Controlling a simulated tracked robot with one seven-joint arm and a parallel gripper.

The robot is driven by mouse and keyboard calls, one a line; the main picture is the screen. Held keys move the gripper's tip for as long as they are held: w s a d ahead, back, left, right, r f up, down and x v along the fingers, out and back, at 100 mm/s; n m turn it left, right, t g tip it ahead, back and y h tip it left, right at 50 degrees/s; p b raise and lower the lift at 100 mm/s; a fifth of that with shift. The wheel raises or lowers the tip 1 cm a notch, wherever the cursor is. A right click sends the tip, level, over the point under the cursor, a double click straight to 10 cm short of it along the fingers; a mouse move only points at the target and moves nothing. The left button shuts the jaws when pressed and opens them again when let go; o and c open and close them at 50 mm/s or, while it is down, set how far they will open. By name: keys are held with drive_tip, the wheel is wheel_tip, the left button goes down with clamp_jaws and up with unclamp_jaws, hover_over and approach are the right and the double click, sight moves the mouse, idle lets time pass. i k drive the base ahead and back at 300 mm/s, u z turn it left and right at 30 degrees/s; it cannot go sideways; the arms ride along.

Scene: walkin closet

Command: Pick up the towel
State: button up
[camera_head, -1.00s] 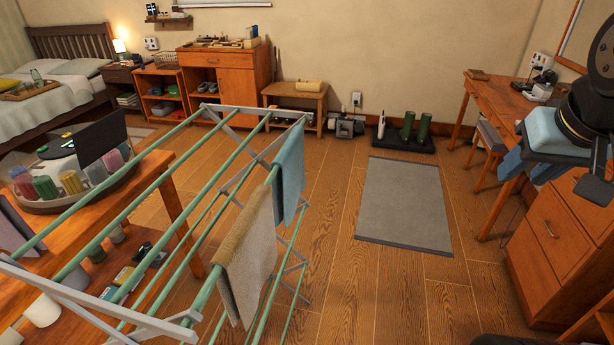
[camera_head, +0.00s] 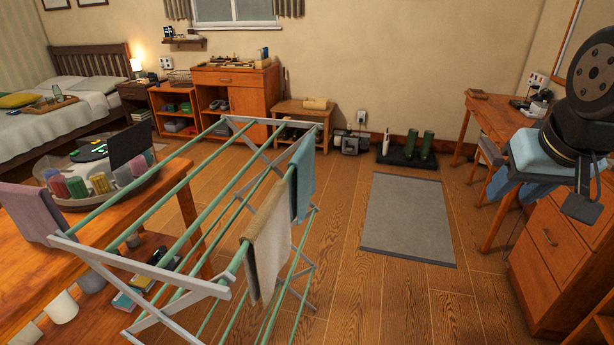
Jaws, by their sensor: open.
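Several cloths that could be the towel hang on a folding drying rack (camera_head: 196,290) with green bars. A pale grey-white towel with a tan top (camera_head: 268,250) hangs on its right bar. A blue towel (camera_head: 304,178) hangs just behind it. A mauve towel (camera_head: 36,214) hangs at the far left. My gripper (camera_head: 540,190) is at the right edge, well apart from the rack, and looks open. Light blue material (camera_head: 537,150) shows beside it; I cannot tell whether this is part of it or a cloth.
A wooden table (camera_head: 175,185) with a tray of coloured jars stands left, behind the rack. A wooden drawer unit (camera_head: 548,245) and desk (camera_head: 490,112) stand at the right. A grey mat (camera_head: 408,222) lies on open wood floor between rack and desk.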

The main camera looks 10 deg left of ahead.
sight(302, 186)
drive_tip(key=u, duration=0.05)
drive_tip(key=i, duration=0.9)
drive_tip(key=z, duration=0.05)
